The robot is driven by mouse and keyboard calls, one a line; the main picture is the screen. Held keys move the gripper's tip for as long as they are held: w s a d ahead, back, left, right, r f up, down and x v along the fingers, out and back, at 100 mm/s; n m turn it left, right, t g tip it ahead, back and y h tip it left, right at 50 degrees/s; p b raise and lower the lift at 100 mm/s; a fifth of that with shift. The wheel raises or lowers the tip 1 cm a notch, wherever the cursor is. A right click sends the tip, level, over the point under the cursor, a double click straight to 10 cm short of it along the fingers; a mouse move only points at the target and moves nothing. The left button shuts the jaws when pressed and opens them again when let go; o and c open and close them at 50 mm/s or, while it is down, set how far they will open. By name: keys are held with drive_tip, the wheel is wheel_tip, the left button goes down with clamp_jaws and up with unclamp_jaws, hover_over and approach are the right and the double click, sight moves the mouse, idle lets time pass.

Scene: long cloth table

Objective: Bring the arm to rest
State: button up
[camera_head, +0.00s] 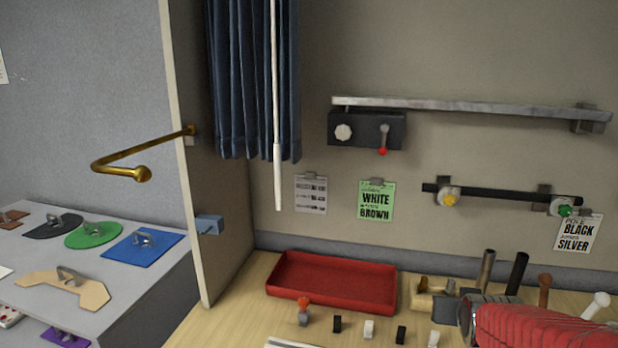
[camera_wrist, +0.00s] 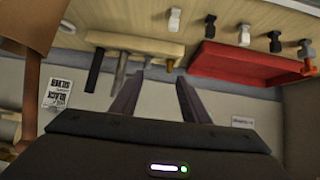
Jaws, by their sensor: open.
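My gripper (camera_wrist: 158,84) shows in the wrist view. Its two dark fingers stand apart with nothing between them. They point toward the back wall and the far edge of the wooden table, and the picture is upside down. In the wrist view the fingers are near a pale holder with upright rods (camera_wrist: 137,44) and the red tray (camera_wrist: 240,65), with no contact that I can make out. I cannot make out the gripper's fingers in the head view.
The red tray (camera_head: 335,284) looks empty on the wooden table (camera_head: 235,315). Small pegs and clips (camera_head: 369,328) stand before it. A grey table (camera_head: 120,300) with coloured plates is left.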

drive_tip(key=s+a+r+n+g+y, duration=0.1)
drive_tip(key=s+a+g, duration=0.1)
drive_tip(key=s+a, duration=0.6)
drive_tip(key=s+a+r+n+g+y, duration=0.1)
drive_tip(key=s+a+n+g+y, duration=0.1)
drive_tip(key=s+a, duration=0.6)
drive_tip(key=shift+s+r, duration=0.15)
drive_tip(key=shift+s, duration=2.95)
